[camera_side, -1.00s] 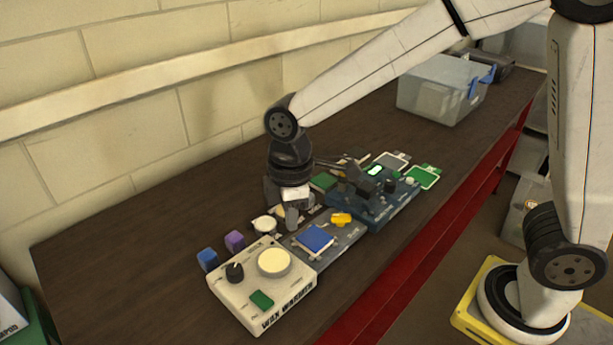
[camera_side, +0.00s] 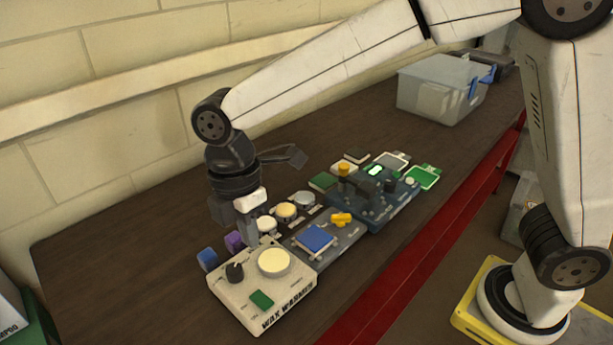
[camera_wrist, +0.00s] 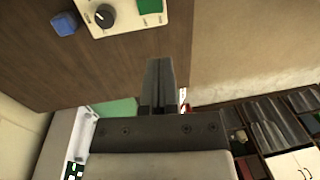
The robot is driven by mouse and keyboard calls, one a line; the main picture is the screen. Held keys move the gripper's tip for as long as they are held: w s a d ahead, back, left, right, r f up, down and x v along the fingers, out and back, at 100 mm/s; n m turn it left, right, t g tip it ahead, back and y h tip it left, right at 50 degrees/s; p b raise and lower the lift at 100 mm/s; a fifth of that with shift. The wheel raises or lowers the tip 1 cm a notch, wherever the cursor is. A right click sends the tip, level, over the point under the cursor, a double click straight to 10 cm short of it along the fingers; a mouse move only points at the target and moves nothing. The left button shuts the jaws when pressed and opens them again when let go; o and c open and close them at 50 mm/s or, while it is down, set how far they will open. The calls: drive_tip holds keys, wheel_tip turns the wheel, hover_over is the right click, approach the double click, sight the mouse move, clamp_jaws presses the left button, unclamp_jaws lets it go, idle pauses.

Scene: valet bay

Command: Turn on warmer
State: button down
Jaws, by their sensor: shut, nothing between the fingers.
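The wax warmer (camera_side: 238,300) is a cream box at the near left of the bench in the side view. It has a black knob (camera_side: 234,272), a round cream disc (camera_side: 273,263) and a green rocker switch (camera_side: 261,300) on top. My gripper (camera_side: 250,243) is shut and empty, above and behind the warmer's back edge. In the wrist view my gripper's fingers (camera_wrist: 160,88) are together. The warmer (camera_wrist: 122,20) shows at that view's top, with the black knob (camera_wrist: 105,15) and part of the green switch (camera_wrist: 149,6).
Blue (camera_side: 207,259) and purple (camera_side: 234,240) blocks stand behind the warmer. To its right are a panel with a blue square pad (camera_side: 313,238) and yellow knob (camera_side: 341,219), then a blue unit (camera_side: 392,207). A grey bin (camera_side: 437,92) stands at the back right. The bench's left end is clear.

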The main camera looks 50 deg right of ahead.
sight(262, 299)
drive_tip(key=f, duration=0.4)
drive_tip(key=s+f, duration=0.1)
drive_tip(key=f, duration=0.9)
drive_tip(key=shift+s, duration=0.35)
drive_tip(key=shift+f, duration=0.15)
drive_tip(key=shift+s, duration=0.1)
drive_tip(key=shift+w, duration=0.2)
drive_tip(key=shift+w+r, duration=0.3)
drive_tip(key=shift+w, duration=0.3)
drive_tip(key=shift+r, duration=0.15)
wheel_tip(262, 299, up, 14)
drive_tip(key=s, duration=0.1)
drive_tip(key=shift+s+f, duration=0.2)
drive_tip(key=shift+s, duration=0.15)
idle(0.4)
